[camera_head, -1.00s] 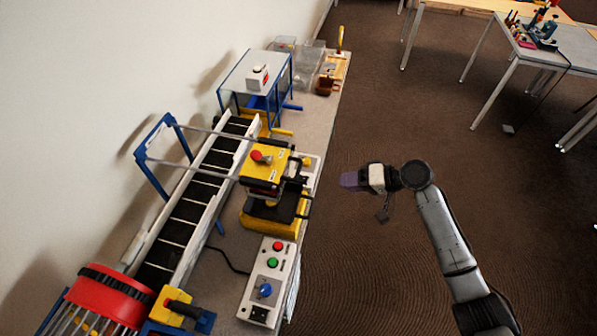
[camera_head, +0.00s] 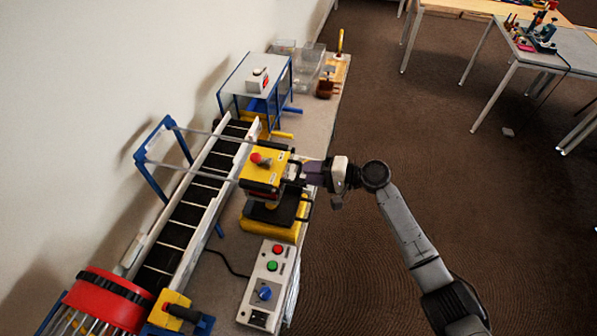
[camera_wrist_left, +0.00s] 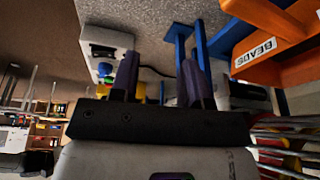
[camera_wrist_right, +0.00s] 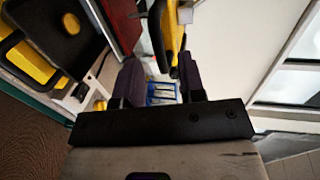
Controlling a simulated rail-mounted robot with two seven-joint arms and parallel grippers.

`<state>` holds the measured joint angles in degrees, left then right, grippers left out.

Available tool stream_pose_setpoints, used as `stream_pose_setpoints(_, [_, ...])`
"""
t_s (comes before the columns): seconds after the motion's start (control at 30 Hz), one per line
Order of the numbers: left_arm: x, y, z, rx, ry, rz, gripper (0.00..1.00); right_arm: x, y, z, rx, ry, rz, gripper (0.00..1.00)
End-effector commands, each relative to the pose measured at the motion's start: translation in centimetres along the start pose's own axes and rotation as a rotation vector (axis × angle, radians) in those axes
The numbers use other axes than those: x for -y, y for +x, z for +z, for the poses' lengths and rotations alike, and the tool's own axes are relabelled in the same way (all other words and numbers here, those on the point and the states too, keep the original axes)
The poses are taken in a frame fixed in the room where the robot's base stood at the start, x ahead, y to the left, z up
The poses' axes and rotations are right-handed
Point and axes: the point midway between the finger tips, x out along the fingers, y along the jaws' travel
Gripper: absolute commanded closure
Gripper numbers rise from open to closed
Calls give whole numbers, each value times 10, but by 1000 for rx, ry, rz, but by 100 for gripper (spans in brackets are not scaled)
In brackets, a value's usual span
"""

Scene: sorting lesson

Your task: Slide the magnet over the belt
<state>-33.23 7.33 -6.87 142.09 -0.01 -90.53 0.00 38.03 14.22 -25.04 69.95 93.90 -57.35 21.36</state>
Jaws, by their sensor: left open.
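The magnet (camera_head: 264,169) is a yellow block with a red knob on top, carried on two grey rails (camera_head: 205,135). It sits at the rails' right end, beside the black belt (camera_head: 189,212), above a black-topped yellow stand (camera_head: 268,228). A black handle (camera_head: 293,170) is on its right side. My right gripper (camera_head: 312,172) is at this handle. In the right wrist view its fingers (camera_wrist_right: 162,82) are apart, with a yellow and black part just ahead; whether the handle lies between them I cannot tell. My left gripper (camera_wrist_left: 157,80) is open and empty, seen only in its wrist view.
A control box (camera_head: 267,280) with buttons stands at the bench front. A red drum (camera_head: 112,297) is at the belt's near end and a blue-framed unit (camera_head: 256,85) at its far end. An orange bin marked BEADS (camera_wrist_left: 270,45) is near my left gripper.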

Motion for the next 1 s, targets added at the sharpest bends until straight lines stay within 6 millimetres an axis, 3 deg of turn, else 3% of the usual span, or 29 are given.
stream_pose_setpoints(0.3, [-2, 2, 0, -1, -7, 6, 57, 0, 34, 0, -1, -1, -1, 63])
stream_pose_setpoints(0.73, [-4, 3, 0, -1, -12, 10, 57, 0, 40, 0, 0, -1, 0, 63])
stream_pose_setpoints(1.0, [-2, 3, 1, 0, -5, 4, 57, 0, 40, 0, 0, -1, 0, 87])
